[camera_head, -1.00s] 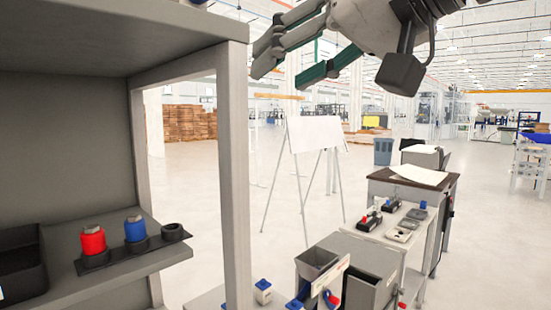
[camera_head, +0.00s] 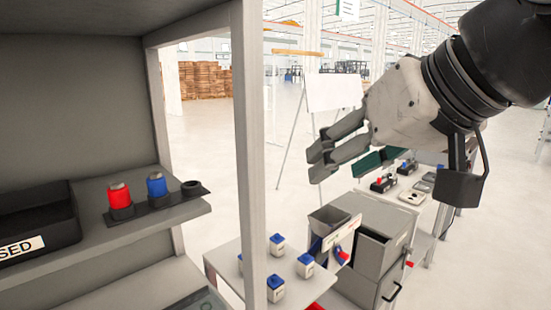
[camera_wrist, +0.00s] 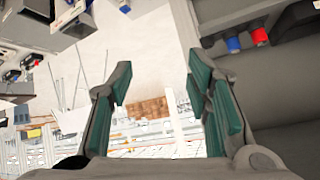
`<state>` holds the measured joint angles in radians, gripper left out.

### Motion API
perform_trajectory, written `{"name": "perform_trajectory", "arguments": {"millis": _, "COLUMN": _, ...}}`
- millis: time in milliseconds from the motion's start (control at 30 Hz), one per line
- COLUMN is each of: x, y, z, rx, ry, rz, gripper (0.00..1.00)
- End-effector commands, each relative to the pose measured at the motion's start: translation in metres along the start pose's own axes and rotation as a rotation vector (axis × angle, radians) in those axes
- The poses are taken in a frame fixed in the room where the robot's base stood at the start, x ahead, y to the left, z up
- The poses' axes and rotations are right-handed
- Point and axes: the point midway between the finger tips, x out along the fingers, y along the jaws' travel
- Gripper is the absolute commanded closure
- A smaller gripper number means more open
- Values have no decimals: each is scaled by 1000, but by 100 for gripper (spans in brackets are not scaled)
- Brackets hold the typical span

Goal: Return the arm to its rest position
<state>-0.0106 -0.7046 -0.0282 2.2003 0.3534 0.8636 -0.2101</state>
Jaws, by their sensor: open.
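My gripper (camera_head: 345,158) is open in the head view, to the right of the shelf post, with its fingers pointing left. Nothing shows between its fingers. In the wrist view the two green-padded fingers (camera_wrist: 163,88) stand wide apart with floor and distant hall between them. My wrist and arm fill the upper right of the head view and hide part of the hall and the bench behind.
The grey shelf (camera_head: 185,212) at left holds a red bottle (camera_head: 119,195), a blue bottle (camera_head: 157,185) and a black tray (camera_head: 40,222). A post (camera_head: 248,150) stands between shelf and gripper. Below are a small table with blue-capped bottles (camera_head: 277,244) and a grey cabinet (camera_head: 372,218).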

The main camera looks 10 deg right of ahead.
Motion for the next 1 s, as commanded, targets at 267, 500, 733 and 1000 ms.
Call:
{"name": "perform_trajectory", "arguments": {"millis": 267, "x": 2, "y": 3, "z": 6, "rx": 0, "ry": -15, "rz": 12, "gripper": 55}}
{"name": "perform_trajectory", "arguments": {"millis": 500, "x": 5, "y": 6, "z": 13, "rx": 2, "ry": -30, "rz": 22, "gripper": 55}}
{"name": "perform_trajectory", "arguments": {"millis": 733, "x": 31, "y": 45, "z": 94, "rx": 6, "ry": -204, "rz": 165, "gripper": 55}}
{"name": "perform_trajectory", "arguments": {"millis": 1000, "x": 39, "y": 75, "z": 152, "rx": -2, "ry": -320, "rz": 277, "gripper": 55}}
